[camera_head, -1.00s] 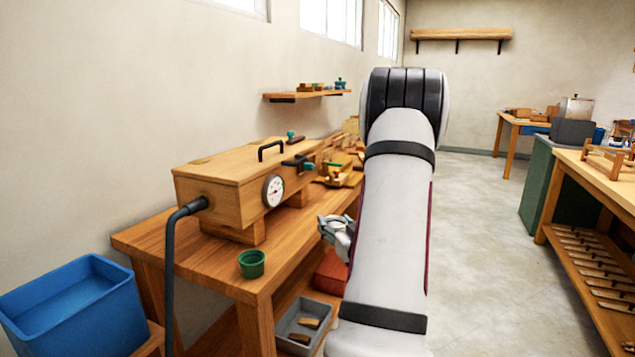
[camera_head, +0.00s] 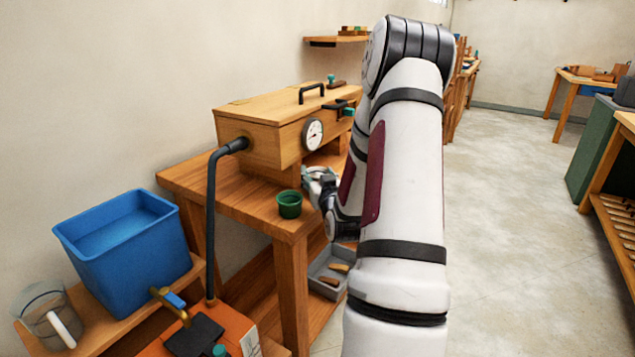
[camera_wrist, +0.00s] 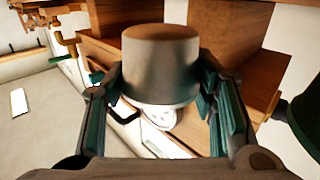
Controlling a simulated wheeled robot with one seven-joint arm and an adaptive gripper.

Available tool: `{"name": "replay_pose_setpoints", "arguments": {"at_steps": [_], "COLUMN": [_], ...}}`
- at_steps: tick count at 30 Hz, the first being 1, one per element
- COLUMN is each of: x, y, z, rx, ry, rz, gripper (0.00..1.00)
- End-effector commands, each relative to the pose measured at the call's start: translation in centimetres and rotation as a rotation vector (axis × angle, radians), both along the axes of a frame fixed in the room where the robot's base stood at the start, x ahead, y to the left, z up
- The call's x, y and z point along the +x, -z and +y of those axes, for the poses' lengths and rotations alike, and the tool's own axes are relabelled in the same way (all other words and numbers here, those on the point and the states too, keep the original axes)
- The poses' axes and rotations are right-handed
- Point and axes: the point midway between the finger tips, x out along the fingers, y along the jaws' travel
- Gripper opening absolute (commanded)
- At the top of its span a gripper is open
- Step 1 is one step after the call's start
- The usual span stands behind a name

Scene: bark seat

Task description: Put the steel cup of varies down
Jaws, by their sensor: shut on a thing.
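My gripper (camera_head: 318,187) is shut on a steel cup (camera_wrist: 160,62). In the wrist view the cup is plain grey metal and sits between the two fingers (camera_wrist: 160,98), its wider rim end toward the camera. In the head view the cup is small and hard to make out among the fingers. My gripper is at the wooden bench (camera_head: 200,188), just right of a green cup (camera_head: 289,206) near the bench's front corner. I cannot tell whether the steel cup touches the bench top.
A wooden steam box (camera_head: 260,125) with a gauge (camera_head: 313,134) stands behind the gripper, with a black hose (camera_head: 211,225) at its left end. A blue tub (camera_head: 125,245) and a clear jar (camera_head: 45,315) stand lower left. A grey tray (camera_head: 330,272) lies below.

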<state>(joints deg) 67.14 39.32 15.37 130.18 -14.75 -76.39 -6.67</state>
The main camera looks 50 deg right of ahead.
Motion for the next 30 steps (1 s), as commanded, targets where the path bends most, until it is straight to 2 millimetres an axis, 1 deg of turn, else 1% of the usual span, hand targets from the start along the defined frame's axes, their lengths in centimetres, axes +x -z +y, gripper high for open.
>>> {"name": "replay_pose_setpoints", "arguments": {"at_steps": [1, 3, 11, 15, 16, 17, 26, 30], "x": [0.0, 0.0, 0.0, 0.1, 0.0, 0.0, 0.0, -0.1], "y": [1.0, 1.8, 1.8, 2.2, 2.2, 2.2, 2.1, 1.7], "z": [0.0, 0.0, 0.0, 0.0, 0.0, 0.0, 0.0, 0.0], "rx": [0.005, 0.003, -0.001, 0.000, 0.000, 0.000, 0.000, 0.000], "ry": [0.000, 0.000, -0.001, -0.001, -0.001, -0.001, -0.001, -0.001], "rz": [0.001, 0.000, -0.001, 0.000, 0.000, 0.000, 0.000, 0.000], "gripper": [0.21, 0.21, 0.21, 0.21, 0.54, 0.60, 0.60, 0.60]}}
